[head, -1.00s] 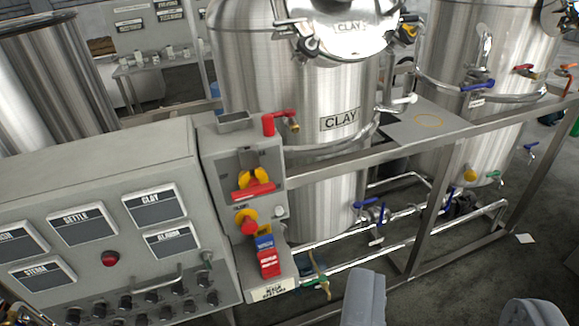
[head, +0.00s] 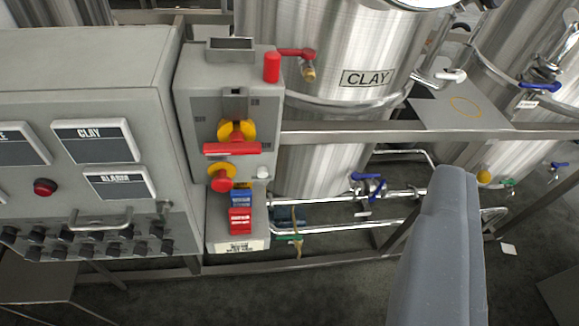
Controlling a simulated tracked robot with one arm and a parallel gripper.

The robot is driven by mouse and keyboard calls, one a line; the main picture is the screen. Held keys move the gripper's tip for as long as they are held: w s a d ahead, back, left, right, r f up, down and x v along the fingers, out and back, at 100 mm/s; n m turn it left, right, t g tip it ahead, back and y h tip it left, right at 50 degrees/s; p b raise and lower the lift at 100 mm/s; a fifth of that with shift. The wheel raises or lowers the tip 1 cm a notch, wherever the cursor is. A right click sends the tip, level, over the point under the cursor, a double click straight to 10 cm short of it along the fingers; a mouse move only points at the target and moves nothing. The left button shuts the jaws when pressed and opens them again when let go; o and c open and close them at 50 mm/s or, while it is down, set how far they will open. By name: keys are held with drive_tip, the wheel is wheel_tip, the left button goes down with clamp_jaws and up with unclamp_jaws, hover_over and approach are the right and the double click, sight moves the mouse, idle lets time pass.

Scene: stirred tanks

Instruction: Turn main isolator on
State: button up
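A grey switch box (head: 193,150) carries a red bar handle (head: 231,149) on a yellow disc, which looks like the main isolator. The handle lies about level across the disc. Below it is a red knob (head: 221,179) on a yellow base. Blue and red pieces (head: 240,221) sit under that, above a white label too small to read. One grey finger of my gripper (head: 440,240) stands at the lower right, well right of the box and apart from it. The other finger is not visible, so its opening does not show.
A panel (head: 80,90) with labelled plates, a red button and several knobs stands left of the box. A steel CLAY tank (head: 335,50) and a frame rail (head: 345,136) are to the right. Pipes with blue-handled valves (head: 367,184) run below. A red-handled valve (head: 297,53) is beside the box.

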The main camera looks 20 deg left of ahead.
drive_tip(key=w+f+n+t+p, duration=0.1)
drive_tip(key=w+f+n+p, duration=0.1)
drive_tip(key=w+f+n, duration=0.5)
drive_tip(key=n+g+y+p, duration=0.2)
drive_tip(key=n+y+p, duration=0.2)
drive_tip(key=n+y, duration=0.95)
approach(238, 154)
drive_tip(key=w+a+h, duration=0.1)
drive_tip(key=w+a, duration=0.1)
drive_tip(key=w+a+r+n, duration=0.1)
drive_tip(key=w+a, duration=0.1)
drive_tip(key=w+a+n+h, duration=0.1)
drive_tip(key=w+a, duration=0.1)
drive_tip(key=w, duration=0.1)
drive_tip(key=shift+r+h, duration=0.2)
drive_tip(key=shift+h, duration=0.15)
clamp_jaws()
